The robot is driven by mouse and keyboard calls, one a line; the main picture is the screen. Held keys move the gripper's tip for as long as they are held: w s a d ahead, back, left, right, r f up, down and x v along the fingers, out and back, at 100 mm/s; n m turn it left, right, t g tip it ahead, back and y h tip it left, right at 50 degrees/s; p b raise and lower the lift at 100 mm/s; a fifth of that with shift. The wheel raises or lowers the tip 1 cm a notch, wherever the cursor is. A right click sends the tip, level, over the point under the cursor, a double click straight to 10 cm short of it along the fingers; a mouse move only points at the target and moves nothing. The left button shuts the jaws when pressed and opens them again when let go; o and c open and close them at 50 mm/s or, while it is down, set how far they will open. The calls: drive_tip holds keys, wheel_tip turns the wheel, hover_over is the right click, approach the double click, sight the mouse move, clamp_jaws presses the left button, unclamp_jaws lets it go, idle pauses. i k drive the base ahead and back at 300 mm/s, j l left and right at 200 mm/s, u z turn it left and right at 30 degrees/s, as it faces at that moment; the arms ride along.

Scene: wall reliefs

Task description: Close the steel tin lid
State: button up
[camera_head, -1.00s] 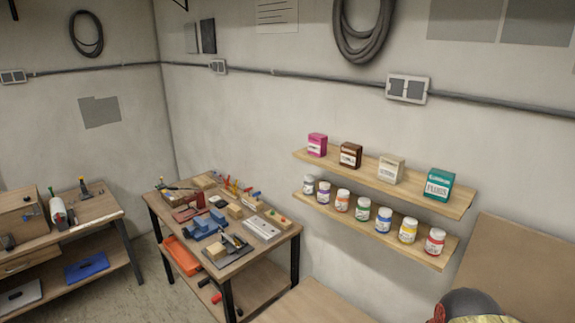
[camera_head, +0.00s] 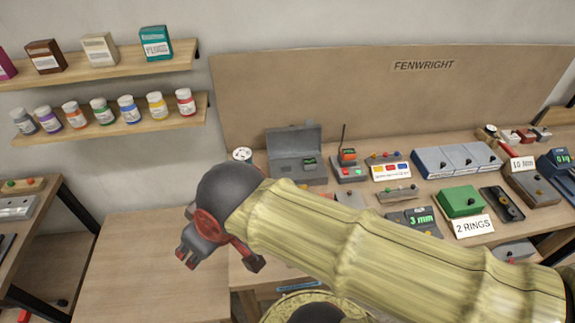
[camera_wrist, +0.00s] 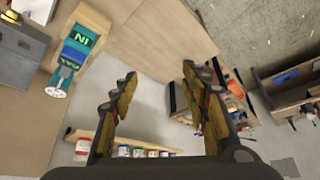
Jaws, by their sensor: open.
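A grey metal box (camera_head: 298,173) with its lid (camera_head: 293,139) raised stands at the back of the workbench in the head view, left of centre. It looks like the steel tin, with the lid upright behind its open body. A small green-lit part shows at its right side. My gripper (camera_wrist: 160,76) is open and empty in the wrist view, its two fingers well apart. In the head view my arm reaches across the front of the bench, and its end is left of and nearer than the tin, apart from it.
Several devices crowd the bench right of the tin, including a green box (camera_head: 461,201), a "2 RINGS" card (camera_head: 473,226) and grey cases (camera_head: 458,161). A brown backboard (camera_head: 330,85) stands behind. Shelves (camera_head: 110,128) with bottles are at left. A wooden tabletop (camera_head: 150,270) at lower left is bare.

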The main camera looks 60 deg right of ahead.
sight(292, 141)
drive_tip(key=z, duration=1.65)
drive_tip(key=k+j, duration=0.1)
drive_tip(key=j, duration=0.4)
drive_tip(key=k+j, duration=0.1)
drive_tip(key=j, duration=0.45)
drive_tip(key=u, duration=0.05)
